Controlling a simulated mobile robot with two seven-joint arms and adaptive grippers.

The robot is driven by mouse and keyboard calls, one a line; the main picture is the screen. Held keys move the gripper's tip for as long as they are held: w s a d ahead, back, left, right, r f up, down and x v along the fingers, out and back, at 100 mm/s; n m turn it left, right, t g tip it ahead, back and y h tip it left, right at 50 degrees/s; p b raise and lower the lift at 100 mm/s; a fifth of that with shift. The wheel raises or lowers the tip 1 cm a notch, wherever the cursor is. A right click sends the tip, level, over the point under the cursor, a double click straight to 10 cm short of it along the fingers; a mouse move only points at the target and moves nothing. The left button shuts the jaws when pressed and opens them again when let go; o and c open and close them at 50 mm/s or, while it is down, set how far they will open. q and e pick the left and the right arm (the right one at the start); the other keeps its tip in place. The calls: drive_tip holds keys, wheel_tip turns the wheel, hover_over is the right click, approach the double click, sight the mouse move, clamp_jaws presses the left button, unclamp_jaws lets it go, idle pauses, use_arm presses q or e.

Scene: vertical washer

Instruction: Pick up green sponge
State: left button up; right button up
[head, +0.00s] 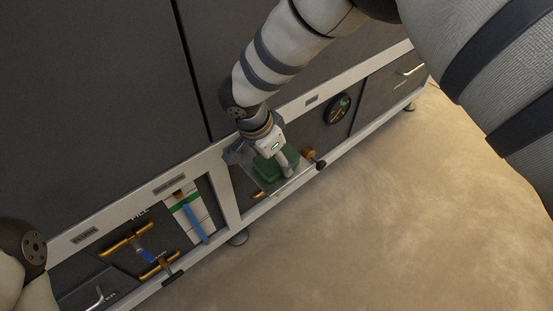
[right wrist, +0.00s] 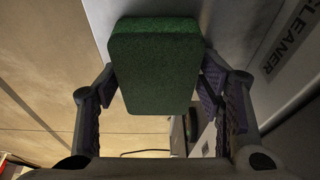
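The green sponge (right wrist: 155,62) is a thick block with rounded corners. In the right wrist view it fills the upper middle, between the two fingers of my right gripper (right wrist: 160,82). The fingers are spread wide, one at each side edge of the sponge. Whether both pads press on it I cannot tell. In the head view the sponge (head: 277,168) shows in the lower cabinet opening, partly covered by my right gripper (head: 284,163). My left gripper is not in view; only part of the left arm shows at the lower left edge.
Blue-handled and orange-handled items (head: 191,217) sit in the opening to the left. A round black dial (head: 338,108) is on the panel to the right. The frame's lower bar (head: 230,222) runs below the openings. The tan floor (head: 390,210) is clear.

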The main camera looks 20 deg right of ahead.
drive_tip(key=shift+s+f, duration=0.15)
drive_tip(key=shift+s, duration=0.05)
drive_tip(key=shift+c, duration=0.9)
drive_tip(key=shift+d, duration=0.1)
drive_tip(key=shift+o, duration=0.2)
drive_tip(key=shift+s, duration=0.1)
drive_tip(key=shift+c, duration=0.5)
wheel_tip(320, 180, up, 4)
drive_tip(key=shift+r+p, duration=0.1)
drive_tip(key=shift+p, duration=0.25)
drive_tip(key=shift+c, duration=0.3)
drive_tip(key=s+r, duration=0.1)
drive_tip(key=r, duration=0.1)
drive_tip(key=s+a+r+p, duration=0.1)
drive_tip(key=s+r, duration=0.1)
drive_tip(key=shift+s+a+r, duration=0.1)
drive_tip(key=shift+r, duration=0.2)
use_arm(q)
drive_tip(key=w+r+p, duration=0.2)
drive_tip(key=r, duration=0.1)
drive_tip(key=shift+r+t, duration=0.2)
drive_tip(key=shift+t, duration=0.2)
use_arm(e)
drive_tip(key=s+a+r, duration=0.3)
drive_tip(key=s+r, duration=0.2)
drive_tip(key=s, duration=0.4)
drive_tip(key=shift+s+a, duration=0.25)
drive_tip(key=shift+s, duration=0.05)
drive_tip(key=shift+c, duration=0.3)
